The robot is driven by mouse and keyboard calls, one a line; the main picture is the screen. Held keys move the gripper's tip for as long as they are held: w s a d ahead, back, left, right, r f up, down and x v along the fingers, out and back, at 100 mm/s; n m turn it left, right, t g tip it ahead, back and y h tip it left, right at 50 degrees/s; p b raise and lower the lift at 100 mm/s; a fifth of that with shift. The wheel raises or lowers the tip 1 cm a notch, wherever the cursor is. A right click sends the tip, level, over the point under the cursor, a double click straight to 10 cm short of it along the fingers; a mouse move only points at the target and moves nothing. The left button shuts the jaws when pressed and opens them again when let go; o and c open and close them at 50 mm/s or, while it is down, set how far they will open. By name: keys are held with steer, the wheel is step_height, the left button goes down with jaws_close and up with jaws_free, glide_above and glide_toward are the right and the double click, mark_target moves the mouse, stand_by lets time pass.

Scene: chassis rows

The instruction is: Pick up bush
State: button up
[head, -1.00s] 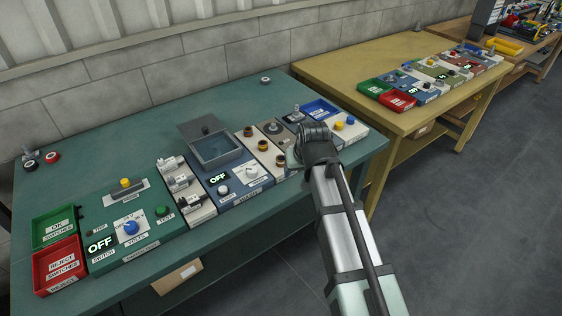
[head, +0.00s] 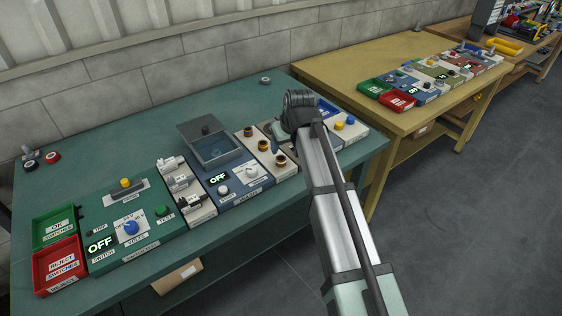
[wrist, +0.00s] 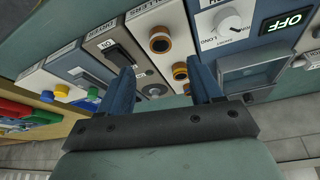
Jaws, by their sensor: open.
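Three brown, bronze-rimmed bushes stand in a row on a white strip in the head view: a far bush (head: 248,131), a middle bush (head: 263,146) and a near bush (head: 280,160). In the wrist view, one bush (wrist: 159,41) shows ahead, between the lines of my fingers, with another bush (wrist: 180,71) closer in. My gripper (wrist: 163,80) is open with two blue fingers, above the modules, nothing visible between them. In the head view my arm hides the fingers, just right of the bush strip.
A blue panel with an open-lidded grey box (head: 216,148) stands left of the bushes.

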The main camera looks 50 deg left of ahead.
mark_target(282, 157)
steer(key=shift+x, duration=4.3)
steer(key=shift+d, duration=0.1)
steer(key=c, duration=1.2)
steer(key=shift+o, duration=0.2)
steer(key=shift+r, duration=0.1)
